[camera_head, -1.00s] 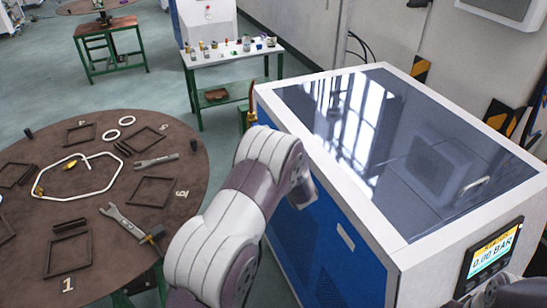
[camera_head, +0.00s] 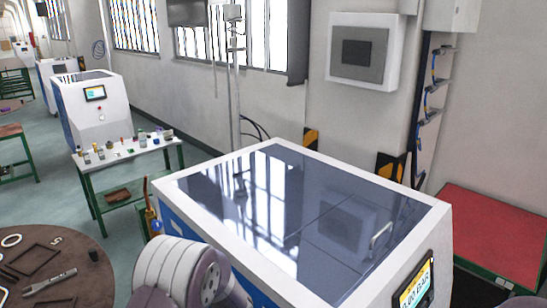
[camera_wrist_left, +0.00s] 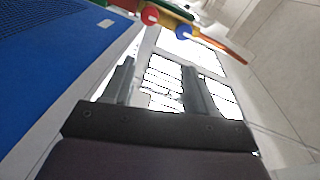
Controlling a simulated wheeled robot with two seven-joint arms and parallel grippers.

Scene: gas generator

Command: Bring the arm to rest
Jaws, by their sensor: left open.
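My left arm (camera_head: 175,270) shows at the bottom of the head view, beside the blue and white gas generator (camera_head: 185,180). Its gripper is outside that view. In the left wrist view my left gripper (camera_wrist_left: 160,82) is open, with its two fingers apart and nothing between them. The generator's blue side panel (camera_wrist_left: 50,60) fills the left of that view. Parts with red and blue round ends (camera_wrist_left: 170,14) lie beyond the fingertips at the top. My right gripper is not in view.
A round brown table (camera_head: 85,270) with frames and a wrench stands at the lower left. A white-topped bench (camera_head: 125,150) with small items stands behind it. A red-topped table (camera_head: 495,235) is at the right. Grey floor is free between the tables at the left.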

